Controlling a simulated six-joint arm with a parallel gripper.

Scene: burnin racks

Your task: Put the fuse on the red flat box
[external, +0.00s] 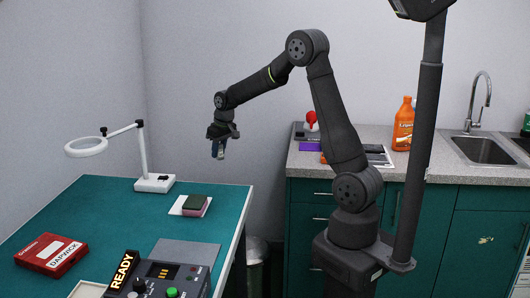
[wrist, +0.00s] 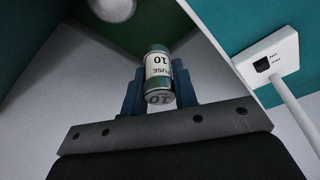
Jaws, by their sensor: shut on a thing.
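The fuse (wrist: 158,72), a small cylinder with a white label reading FUSE 10 and grey-green ends, is held between the two blue fingers of my gripper (wrist: 160,90) in the wrist view. The red flat box (external: 52,255), with a white label, lies on the green table at the front left, well away from my gripper.
A white magnifier lamp (external: 154,183) stands at the table's back. A control box (external: 160,282) with a READY sign stands at the front. A grey mat (external: 184,252) lies behind it. A counter (external: 415,166) is at right.

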